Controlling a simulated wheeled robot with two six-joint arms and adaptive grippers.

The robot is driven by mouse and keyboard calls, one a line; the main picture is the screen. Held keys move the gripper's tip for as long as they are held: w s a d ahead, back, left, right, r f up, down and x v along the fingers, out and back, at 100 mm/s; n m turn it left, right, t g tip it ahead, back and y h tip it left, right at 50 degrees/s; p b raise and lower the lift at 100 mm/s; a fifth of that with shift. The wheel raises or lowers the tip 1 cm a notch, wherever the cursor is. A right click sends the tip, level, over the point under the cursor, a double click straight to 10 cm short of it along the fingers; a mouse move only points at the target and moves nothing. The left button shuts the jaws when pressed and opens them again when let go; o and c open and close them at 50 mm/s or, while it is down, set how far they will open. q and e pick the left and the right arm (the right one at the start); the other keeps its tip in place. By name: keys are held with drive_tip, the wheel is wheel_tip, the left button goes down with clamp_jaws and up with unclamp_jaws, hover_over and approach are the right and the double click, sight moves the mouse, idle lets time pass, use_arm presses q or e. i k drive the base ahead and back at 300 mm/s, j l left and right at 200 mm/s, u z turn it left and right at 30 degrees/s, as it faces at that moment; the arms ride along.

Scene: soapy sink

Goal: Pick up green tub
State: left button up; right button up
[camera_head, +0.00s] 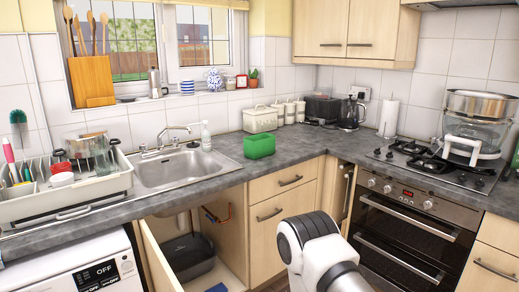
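The green tub (259,146) is a small open-topped box. It stands upright on the grey countertop (225,142), to the right of the sink and near the front edge of the corner. A white and dark arm link of mine rises from the bottom edge, right of centre, below and in front of the tub and apart from it.
The steel sink (170,172) and a full white dish rack (70,195) lie left of the tub. A cream bread bin (260,119) stands close behind it. A cupboard door (160,257) below the sink hangs open. The hob (430,165) is at right.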

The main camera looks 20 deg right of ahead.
sight(261, 145)
drive_tip(key=i+l, duration=0.1)
drive_tip(key=l, duration=0.3)
drive_tip(key=i+l+z, duration=0.1)
drive_tip(key=l, duration=0.3)
drive_tip(key=i+l+z, duration=0.1)
drive_tip(key=l, duration=0.3)
drive_tip(key=i+l, duration=0.2)
drive_tip(key=l, duration=0.15)
